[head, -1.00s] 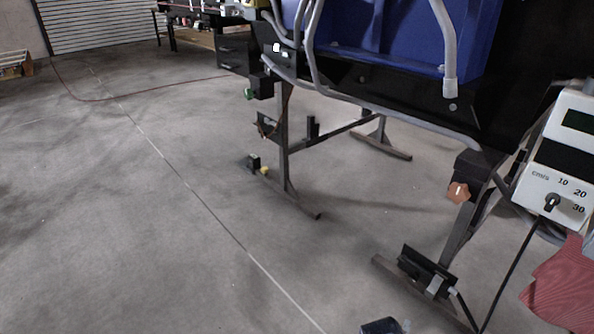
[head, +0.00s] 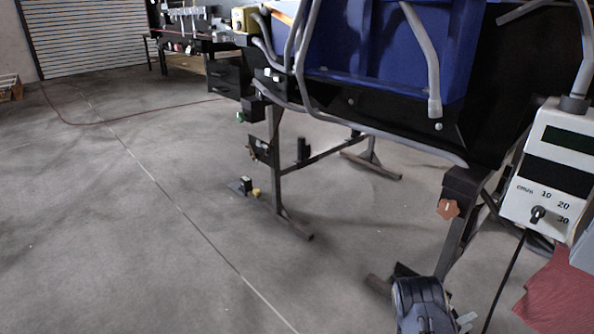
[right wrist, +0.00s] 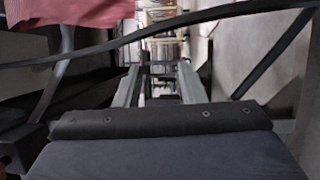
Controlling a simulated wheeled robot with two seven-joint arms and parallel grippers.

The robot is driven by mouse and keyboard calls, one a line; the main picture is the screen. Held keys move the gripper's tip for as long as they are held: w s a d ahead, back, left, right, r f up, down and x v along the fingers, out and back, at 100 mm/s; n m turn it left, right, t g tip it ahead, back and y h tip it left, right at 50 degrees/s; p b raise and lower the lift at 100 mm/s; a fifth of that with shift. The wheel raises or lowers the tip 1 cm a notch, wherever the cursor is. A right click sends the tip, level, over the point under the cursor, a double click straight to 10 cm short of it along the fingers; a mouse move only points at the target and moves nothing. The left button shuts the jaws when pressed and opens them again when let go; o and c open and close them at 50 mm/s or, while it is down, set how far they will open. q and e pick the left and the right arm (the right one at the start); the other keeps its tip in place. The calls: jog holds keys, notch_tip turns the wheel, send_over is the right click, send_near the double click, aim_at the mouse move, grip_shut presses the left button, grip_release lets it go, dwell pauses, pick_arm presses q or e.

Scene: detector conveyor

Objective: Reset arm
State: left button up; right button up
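My right gripper (head: 470,321) is at the bottom right of the head view, low beside the conveyor's near leg, with part of my dark arm next to it. In the right wrist view its two grey fingers (right wrist: 158,70) stand apart with no object seen between them, so it is open and empty. My left gripper is in neither view. The conveyor (head: 375,125) stands across the upper right, with blue panels (head: 385,45) above its black side.
A white control box (head: 550,165) with a speed dial is at the right, above red cloth (head: 550,295). Metal legs (head: 275,165) and a grey tube frame (head: 430,60) stick out. Open concrete floor (head: 120,230) lies at left. A black bench (head: 225,75) stands behind.

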jog(key=s+a+r+m+g+y, duration=0.1)
jog(key=s+r+m+g+y, duration=0.8)
jog(key=s+r, duration=0.5)
jog(key=s+a+r+n+t+y, duration=0.1)
jog(key=s+a+r+t+y, duration=0.3)
jog(key=a, duration=0.6)
jog(key=s+a+r+n+t+y, duration=0.1)
jog(key=s+a+r+t+y, duration=0.1)
jog(key=s+a+r+y, duration=0.5)
jog(key=s+a+r+n+t+y, duration=0.1)
jog(key=s+a+r+t, duration=0.25)
jog(key=a, duration=0.85)
notch_tip(320, 180, up, 34)
jog(key=w+p, duration=0.1)
jog(key=p, duration=3.2)
jog(key=shift+n+g+p, duration=0.3)
jog(key=shift+g+p, duration=0.05)
jog(key=shift+r, duration=0.1)
